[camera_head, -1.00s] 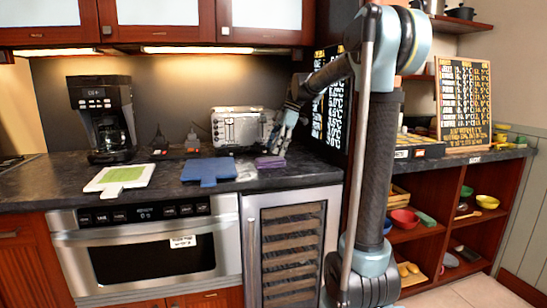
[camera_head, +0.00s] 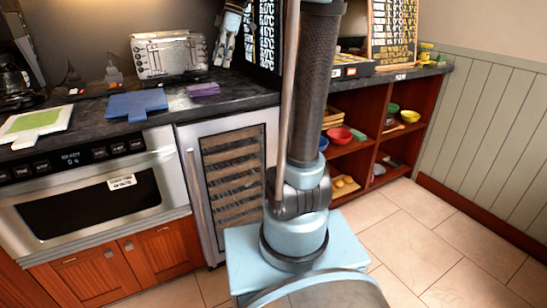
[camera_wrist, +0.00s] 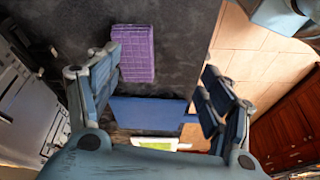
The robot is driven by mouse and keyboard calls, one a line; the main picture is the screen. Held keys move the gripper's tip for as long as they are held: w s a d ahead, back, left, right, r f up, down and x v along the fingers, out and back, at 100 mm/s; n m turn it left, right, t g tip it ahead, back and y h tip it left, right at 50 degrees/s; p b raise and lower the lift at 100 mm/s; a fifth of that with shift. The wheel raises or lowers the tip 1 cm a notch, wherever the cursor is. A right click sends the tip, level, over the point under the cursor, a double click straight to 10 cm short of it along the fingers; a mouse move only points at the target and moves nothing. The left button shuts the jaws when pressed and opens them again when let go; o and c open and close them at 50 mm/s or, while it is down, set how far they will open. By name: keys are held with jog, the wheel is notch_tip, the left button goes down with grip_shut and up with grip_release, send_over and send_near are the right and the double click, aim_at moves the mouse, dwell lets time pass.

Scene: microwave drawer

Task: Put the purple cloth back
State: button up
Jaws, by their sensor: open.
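The purple cloth (camera_head: 203,89) lies folded flat on the dark counter (camera_head: 245,96), in front of the toaster and right of a blue board. It also shows in the wrist view (camera_wrist: 134,53), beyond the left finger and left of the middle of the jaw gap. My gripper (camera_head: 224,60) is open and empty, fingers pointing down. It hangs above the counter, behind and slightly right of the cloth, apart from it. In the wrist view my gripper (camera_wrist: 160,85) has its two fingers spread wide.
The blue board (camera_head: 137,103) and a white-and-green board (camera_head: 35,123) lie left of the cloth. The silver toaster (camera_head: 169,55) stands behind. A menu board (camera_head: 263,35) stands right of my gripper. Open shelves (camera_head: 375,130) with bowls are at right.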

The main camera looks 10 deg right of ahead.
jog(key=s+d+f+m+t+h, duration=0.1)
jog(key=s+d+f+m, duration=0.3)
jog(key=s+f, duration=0.5)
jog(key=s+d+f+m+t+h, duration=0.1)
jog(key=s+d+f+m, duration=0.4)
jog(key=s+f+m, duration=0.3)
jog(key=s+d+f+m+t+h, duration=0.1)
jog(key=s+d+f+m, duration=0.4)
jog(key=s+f, duration=0.7)
jog(key=shift+m+h, duration=0.5)
jog(key=shift+m, duration=0.2)
